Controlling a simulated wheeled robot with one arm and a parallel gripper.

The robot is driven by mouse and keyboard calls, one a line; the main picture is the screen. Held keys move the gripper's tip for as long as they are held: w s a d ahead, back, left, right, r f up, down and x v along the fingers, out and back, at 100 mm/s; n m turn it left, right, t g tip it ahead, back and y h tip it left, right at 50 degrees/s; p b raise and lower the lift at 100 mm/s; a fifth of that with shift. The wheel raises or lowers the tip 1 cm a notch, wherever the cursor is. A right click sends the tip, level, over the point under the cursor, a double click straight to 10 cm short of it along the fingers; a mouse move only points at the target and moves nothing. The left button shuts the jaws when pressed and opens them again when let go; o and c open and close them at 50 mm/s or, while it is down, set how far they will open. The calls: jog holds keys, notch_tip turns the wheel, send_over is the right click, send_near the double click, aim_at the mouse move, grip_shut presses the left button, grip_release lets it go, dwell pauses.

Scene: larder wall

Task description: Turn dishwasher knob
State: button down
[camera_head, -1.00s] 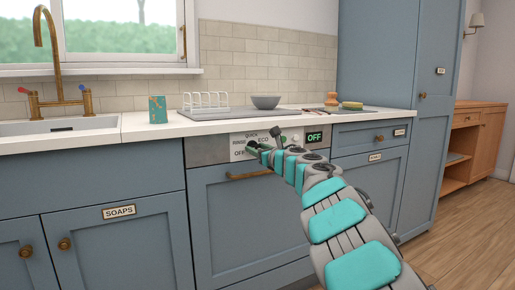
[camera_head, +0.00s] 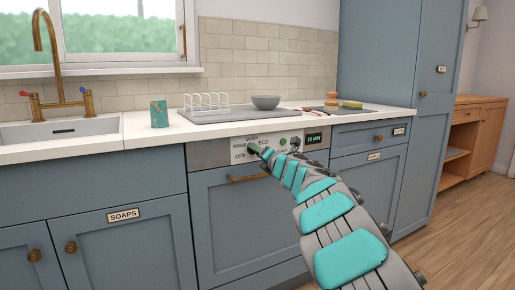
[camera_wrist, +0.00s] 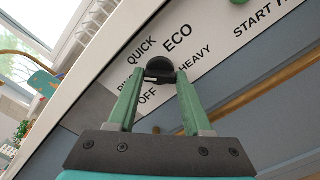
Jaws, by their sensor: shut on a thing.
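The dishwasher (camera_head: 230,215) has a light control panel with a black dial knob (camera_wrist: 160,66). The labels OFF, QUICK, ECO and HEAVY stand around the knob, with one partly hidden that reads RINSE in the head view. My gripper (camera_wrist: 160,74) is shut on the knob, a green finger on each side of it. In the head view my gripper (camera_head: 252,148) covers most of the knob. Which label the knob points at is hard to tell. A small display (camera_head: 314,137) on the panel is lit and appears to read 15 MIN.
A brass handle (camera_head: 248,178) runs across the dishwasher door just below the panel. The worktop above holds a grey tray (camera_head: 222,115) with a white rack, a grey bowl (camera_head: 265,102) and a teal box (camera_head: 159,113). A sink (camera_head: 65,128) is at the left.

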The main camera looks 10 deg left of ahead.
jog(key=m+p, duration=0.4)
jog(key=m, duration=0.2)
jog(key=shift+r, duration=0.15)
jog(key=shift+m+p, duration=0.65)
jog(key=shift+m, duration=0.45)
jog(key=shift+f, duration=0.2)
jog(key=shift+c, duration=1.6)
grip_release()
jog(key=shift+d, duration=0.1)
